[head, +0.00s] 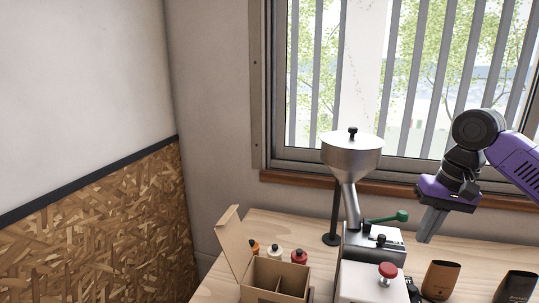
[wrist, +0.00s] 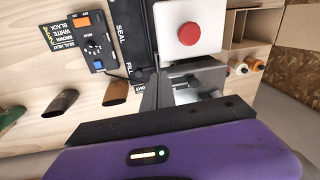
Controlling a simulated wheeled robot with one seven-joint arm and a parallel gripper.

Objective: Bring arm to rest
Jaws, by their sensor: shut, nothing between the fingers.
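My purple arm comes in from the right in the head view. My gripper (head: 428,225) points down, is shut and empty, and is held above the right part of the table. It is to the right of the metal machine with the hopper (head: 353,158) and its green-knobbed lever (head: 402,215). In the wrist view my gripper (wrist: 150,100) shows only in part, near the machine's metal part (wrist: 198,75). I cannot tell the exact gap between them.
A red button (head: 387,269) sits on a white box. An open cardboard box (head: 277,277) and several small bottles (head: 299,257) stand left. Brown pouches (head: 441,279) stand at front right. A control box (wrist: 90,43) lies beside the seal unit. A barred window is behind.

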